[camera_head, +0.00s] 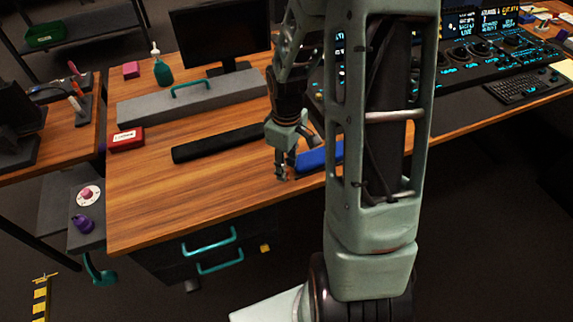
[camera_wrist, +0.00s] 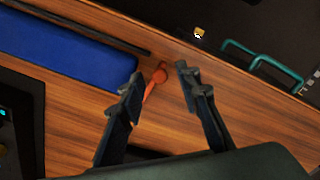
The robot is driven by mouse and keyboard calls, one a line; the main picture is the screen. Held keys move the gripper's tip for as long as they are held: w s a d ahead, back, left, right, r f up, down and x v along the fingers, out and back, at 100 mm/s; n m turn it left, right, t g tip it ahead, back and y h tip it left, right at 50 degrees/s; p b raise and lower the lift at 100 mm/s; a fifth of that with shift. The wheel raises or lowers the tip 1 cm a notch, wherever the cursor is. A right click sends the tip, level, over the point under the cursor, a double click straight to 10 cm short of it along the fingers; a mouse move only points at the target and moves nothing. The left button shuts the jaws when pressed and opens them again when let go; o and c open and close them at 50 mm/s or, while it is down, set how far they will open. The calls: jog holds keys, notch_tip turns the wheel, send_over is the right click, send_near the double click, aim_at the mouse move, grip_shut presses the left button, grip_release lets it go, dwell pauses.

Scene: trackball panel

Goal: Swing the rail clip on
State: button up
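A small orange-red piece (camera_wrist: 158,77) with a round end and a short arm lies by the desk's front edge in the wrist view; it looks like the rail clip. It is near the end of a thin dark strip (camera_wrist: 112,36), perhaps the rail. I cannot tell if they touch. My gripper (camera_wrist: 159,73) is open and empty, its two fingers on either side of the orange piece in the picture. The height gap is unclear. In the head view my gripper (camera_head: 281,174) points down over the desk's front edge. I cannot make out the clip there.
A blue pad (camera_head: 320,157) lies right of my gripper, partly behind my arm; it also fills the wrist view's upper left (camera_wrist: 65,45). A black bar (camera_head: 215,146) lies to the left. Teal drawer handles (camera_head: 212,242) stick out below the desk edge. The left desktop (camera_head: 150,205) is clear.

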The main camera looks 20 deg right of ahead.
jog(key=shift+r, duration=0.1)
notch_tip(320, 180, up, 12)
dwell(0.5)
